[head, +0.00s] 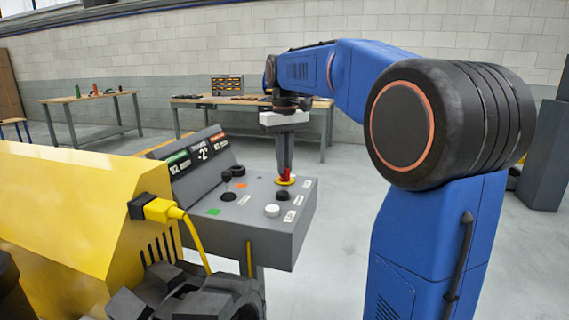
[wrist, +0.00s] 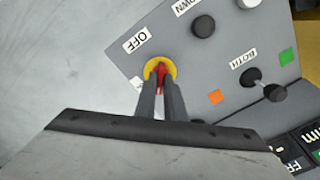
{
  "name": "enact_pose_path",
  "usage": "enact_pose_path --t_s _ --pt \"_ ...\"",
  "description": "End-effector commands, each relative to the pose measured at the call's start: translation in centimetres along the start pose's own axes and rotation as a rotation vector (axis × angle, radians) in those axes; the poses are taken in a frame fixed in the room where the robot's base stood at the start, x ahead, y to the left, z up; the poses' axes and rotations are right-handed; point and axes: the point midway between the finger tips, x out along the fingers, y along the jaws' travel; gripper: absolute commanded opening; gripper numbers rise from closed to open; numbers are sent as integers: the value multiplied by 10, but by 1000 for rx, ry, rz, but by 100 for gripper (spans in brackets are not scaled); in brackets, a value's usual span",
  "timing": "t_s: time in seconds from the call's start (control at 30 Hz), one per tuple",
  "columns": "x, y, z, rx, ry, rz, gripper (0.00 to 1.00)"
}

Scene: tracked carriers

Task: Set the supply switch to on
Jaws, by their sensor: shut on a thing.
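The supply switch appears to be the red handle (head: 287,175) on a round yellow plate (head: 284,182), on the sloping grey top of a control console (head: 270,233). In the wrist view the yellow plate (wrist: 151,66) lies close to a white OFF label (wrist: 136,40). My gripper (head: 285,168) points down at the switch, its fingers shut on the red handle. In the wrist view the gripper (wrist: 161,84) has the red handle (wrist: 161,71) between its fingertips. The fingers cover part of the handle, so its exact turn is hard to tell. No ON label is readable.
Black-and-white knobs (head: 272,210), a black lever (wrist: 250,77) by a BOTH label, and green and orange squares share the console top. A display (head: 196,152) stands behind. A yellow machine (head: 70,200) with a plugged cable is at left. Workbenches stand farther back.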

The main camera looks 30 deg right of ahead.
Motion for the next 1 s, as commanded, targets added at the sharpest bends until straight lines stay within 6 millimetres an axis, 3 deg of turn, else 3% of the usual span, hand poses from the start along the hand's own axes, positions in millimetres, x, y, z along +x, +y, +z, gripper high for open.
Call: enact_pose_path --t_s 0.6,1.0 --pt "0 0 0 561 2 0 0" --pt "-1 0 0 771 2 0 0"
